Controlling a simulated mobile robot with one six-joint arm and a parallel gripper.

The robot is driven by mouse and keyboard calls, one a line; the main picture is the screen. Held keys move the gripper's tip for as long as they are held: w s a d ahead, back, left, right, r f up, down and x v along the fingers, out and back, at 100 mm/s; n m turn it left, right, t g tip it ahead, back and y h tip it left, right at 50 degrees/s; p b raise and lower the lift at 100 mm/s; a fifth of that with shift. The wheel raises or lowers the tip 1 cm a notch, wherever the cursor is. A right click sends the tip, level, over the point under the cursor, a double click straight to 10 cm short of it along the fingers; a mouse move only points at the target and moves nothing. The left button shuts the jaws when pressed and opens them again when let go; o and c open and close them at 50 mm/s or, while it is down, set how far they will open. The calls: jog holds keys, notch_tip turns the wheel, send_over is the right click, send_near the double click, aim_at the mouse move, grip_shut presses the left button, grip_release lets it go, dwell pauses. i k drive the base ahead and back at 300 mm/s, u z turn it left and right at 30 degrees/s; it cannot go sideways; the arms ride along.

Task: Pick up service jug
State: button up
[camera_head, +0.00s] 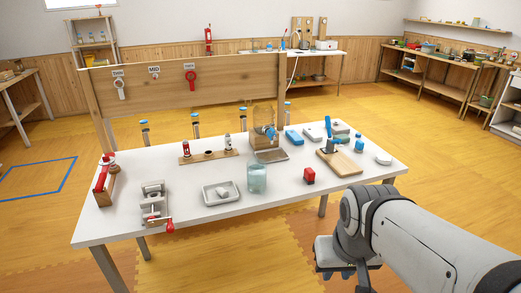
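A clear, pale teal vessel (257,179), which looks like the service jug, stands upright on the white table (225,215) near its front middle. It is just in front of a tapped jar (264,125) with a blue tap, set on a stand. I cannot make out a handle on the vessel. My gripper (345,272) hangs low at the lower right, in front of the table's front edge and well apart from the vessel. Its fingers are small and partly cut off or hidden by my arm, so I cannot tell their opening.
A grey clamp-like device (153,200) with a red handle stands front left. A wooden board (350,164) with a dark-blue tool lies right. Bare tabletop surrounds the vessel's front.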

aim_at(256, 168)
jog(key=i, duration=1.15)
jog(key=u, duration=0.05)
